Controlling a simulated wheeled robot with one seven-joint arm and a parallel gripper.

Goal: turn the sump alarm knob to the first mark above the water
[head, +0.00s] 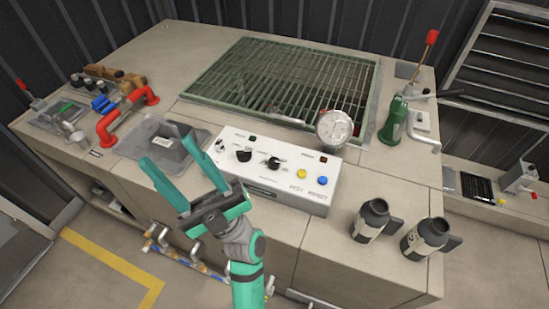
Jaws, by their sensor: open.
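A white control box (268,185) stands at the front of the bench. It has a black knob (244,155) on the left, another black knob (274,163) in the middle, a yellow button (301,174) and a blue button (323,181). The labels and marks are too small to read, so I cannot tell which knob is the sump alarm. A green-framed grating (285,78) covers the sump behind the box; the water level cannot be made out. My gripper (167,152) is open and empty, in front of and left of the box, apart from the knobs.
A round gauge (335,128) stands at the box's back right. A red pipe handle (126,116) and a grey plate (158,140) are left. A green hand pump (396,120) with a red-tipped lever stands right.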

